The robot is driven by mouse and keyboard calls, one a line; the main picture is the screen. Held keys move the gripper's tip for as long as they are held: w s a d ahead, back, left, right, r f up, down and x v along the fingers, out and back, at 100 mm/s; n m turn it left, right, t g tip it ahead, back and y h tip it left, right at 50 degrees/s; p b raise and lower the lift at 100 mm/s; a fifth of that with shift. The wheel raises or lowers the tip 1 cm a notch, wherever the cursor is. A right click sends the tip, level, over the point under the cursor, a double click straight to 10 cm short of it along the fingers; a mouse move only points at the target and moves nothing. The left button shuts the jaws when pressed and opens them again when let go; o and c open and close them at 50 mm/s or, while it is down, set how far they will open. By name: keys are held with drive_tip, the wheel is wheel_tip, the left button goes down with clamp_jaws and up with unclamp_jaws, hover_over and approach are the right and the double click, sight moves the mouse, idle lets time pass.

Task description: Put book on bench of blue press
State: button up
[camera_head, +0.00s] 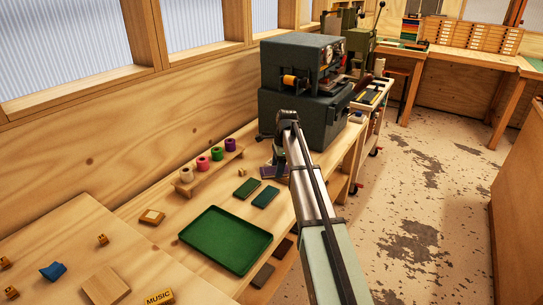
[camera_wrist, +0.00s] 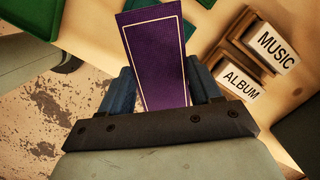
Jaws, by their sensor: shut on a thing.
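My gripper (camera_wrist: 160,88) is shut on a purple book (camera_wrist: 157,55) with a thin gold border; the book stands out between the two blue-grey fingers in the wrist view. In the head view the book (camera_head: 273,172) shows as a small purple patch beneath my gripper (camera_head: 279,160), low over the wooden table and partly hidden by my arm. Whether it touches the table cannot be told. A dark blue-grey press (camera_head: 290,105) with an orange foil roll stands just beyond my gripper. My arm hides part of the area in front of it.
A rack (camera_head: 207,172) of coloured foil rolls stands by the wall. Two green books (camera_head: 247,187) lie near my gripper, with a green tray (camera_head: 226,240) closer. Wooden blocks marked MUSIC (camera_wrist: 277,47) and ALBUM (camera_wrist: 241,83) show in the wrist view. A green press stands farther back.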

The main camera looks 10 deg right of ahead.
sight(285, 207)
drive_tip(key=s+d+f+n+g, duration=0.1)
drive_tip(key=s+d+f+n, duration=0.1)
drive_tip(key=s+n, duration=0.55)
drive_tip(key=shift+w+d+f+n+h, duration=0.1)
drive_tip(key=shift+w+f+n, duration=0.2)
drive_tip(key=shift+f, duration=1.35)
drive_tip(key=shift+w+a+f+n+h, duration=0.15)
drive_tip(key=shift+f+n, duration=0.25)
drive_tip(key=shift+f, duration=1.3)
drive_tip(key=shift+w+d+f+n+h, duration=0.15)
drive_tip(key=shift+w+f+n, duration=0.15)
drive_tip(key=shift+f, duration=1.35)
drive_tip(key=shift+f, duration=0.15)
drive_tip(key=o, duration=1.1)
wheel_tip(285, 207, up, 12)
drive_tip(key=w+d, duration=0.1)
drive_tip(key=shift+d, duration=0.15)
drive_tip(key=shift+w, duration=0.1)
